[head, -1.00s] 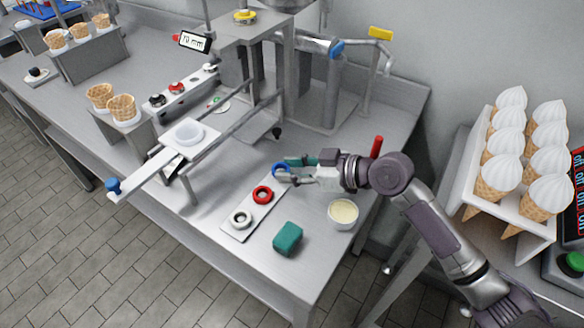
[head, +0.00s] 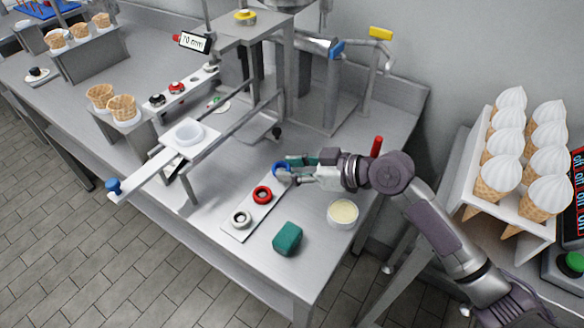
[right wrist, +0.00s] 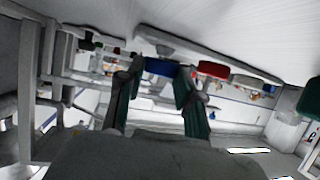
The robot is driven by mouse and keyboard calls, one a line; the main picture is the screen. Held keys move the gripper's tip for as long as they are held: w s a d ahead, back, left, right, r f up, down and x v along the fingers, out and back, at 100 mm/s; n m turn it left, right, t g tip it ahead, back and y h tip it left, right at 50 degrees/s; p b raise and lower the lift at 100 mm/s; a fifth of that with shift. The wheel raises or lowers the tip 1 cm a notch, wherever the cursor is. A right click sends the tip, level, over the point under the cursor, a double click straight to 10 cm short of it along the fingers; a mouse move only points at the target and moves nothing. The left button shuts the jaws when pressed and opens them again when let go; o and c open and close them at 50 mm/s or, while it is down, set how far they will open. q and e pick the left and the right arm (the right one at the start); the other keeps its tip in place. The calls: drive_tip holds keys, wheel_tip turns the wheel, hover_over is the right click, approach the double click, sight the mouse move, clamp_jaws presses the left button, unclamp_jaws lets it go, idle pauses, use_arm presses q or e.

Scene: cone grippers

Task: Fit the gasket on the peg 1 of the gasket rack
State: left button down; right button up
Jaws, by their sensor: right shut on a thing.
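A blue ring-shaped gasket (head: 281,168) is held at the fingertips of my right gripper (head: 284,171), at the far end of a light plate (head: 229,236). A red gasket (head: 262,195) and a white gasket (head: 241,218) sit on this plate. I cannot tell whether the blue gasket touches the plate. In the right wrist view the blue gasket (right wrist: 160,67) shows between the fingers, beside the red gasket (right wrist: 213,69). No peg is clearly visible, and I cannot identify peg 1. My left gripper is not in view.
A green block (head: 288,238) and a cream-filled tub (head: 343,213) stand near the plate's right. A raised platform with a white dish (head: 188,133) is left of it. A red upright handle (head: 376,146) stands behind my right wrist. The table's front edge is close.

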idle(0.6)
drive_tip(key=shift+f, duration=0.15)
drive_tip(key=shift+s+a+f+b, duration=0.25)
drive_tip(key=shift+f+b, duration=0.3)
drive_tip(key=shift+b, duration=0.2)
drive_tip(key=shift+d+r, duration=0.1)
drive_tip(key=shift+r, duration=0.05)
drive_tip(key=shift+r+p, duration=0.1)
drive_tip(key=shift+p, duration=0.25)
drive_tip(key=shift+w+d+r, duration=0.1)
drive_tip(key=shift+r, duration=0.05)
drive_tip(key=shift+w+r, duration=0.1)
drive_tip(key=shift+r, duration=0.05)
drive_tip(key=shift+w+d+r, duration=0.2)
drive_tip(key=shift+d, duration=0.05)
idle(0.5)
